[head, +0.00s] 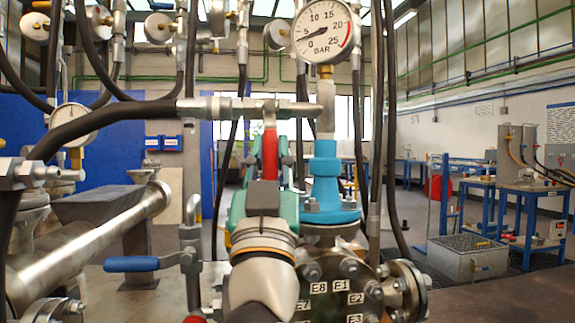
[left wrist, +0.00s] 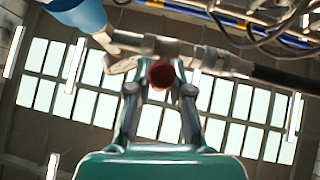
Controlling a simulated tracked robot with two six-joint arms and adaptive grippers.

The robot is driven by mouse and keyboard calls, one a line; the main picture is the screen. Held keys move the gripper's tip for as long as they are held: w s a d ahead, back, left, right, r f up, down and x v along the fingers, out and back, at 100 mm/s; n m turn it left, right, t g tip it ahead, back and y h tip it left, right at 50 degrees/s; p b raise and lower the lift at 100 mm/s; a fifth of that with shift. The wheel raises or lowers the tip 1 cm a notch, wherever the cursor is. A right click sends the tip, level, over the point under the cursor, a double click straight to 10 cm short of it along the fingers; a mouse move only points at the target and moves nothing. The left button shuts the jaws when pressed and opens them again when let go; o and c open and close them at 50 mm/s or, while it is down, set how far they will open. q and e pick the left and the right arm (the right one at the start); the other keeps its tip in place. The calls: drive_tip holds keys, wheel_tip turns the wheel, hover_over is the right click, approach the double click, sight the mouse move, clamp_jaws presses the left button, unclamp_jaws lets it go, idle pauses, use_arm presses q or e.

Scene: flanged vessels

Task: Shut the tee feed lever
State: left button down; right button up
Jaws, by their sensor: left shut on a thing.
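The tee feed lever has a red handle (head: 270,152) that hangs straight down below the tee (head: 266,108) on the black hose line. My left gripper (head: 272,172) reaches up to it from below, with my wrist hiding part of its teal body. In the left wrist view the two fingers (left wrist: 160,80) are shut on the red handle (left wrist: 161,73), seen nearly end-on. The fingertip contact is partly hidden in the head view. My right gripper is not in view.
A pressure gauge (head: 324,31) stands above the tee on the right. A blue flanged neck (head: 326,183) rises from the vessel just right of my gripper. Black hoses (head: 385,120) hang close by. A blue-handled lever (head: 131,264) sits lower left.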

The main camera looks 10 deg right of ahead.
use_arm(q)
drive_tip(key=shift+d, duration=0.1)
idle(0.3)
drive_tip(key=c, duration=1.1)
unclamp_jaws()
drive_tip(key=shift+w+d, duration=0.1)
drive_tip(key=shift+o, duration=0.3)
drive_tip(key=v, duration=1.2)
drive_tip(key=shift+f, duration=0.1)
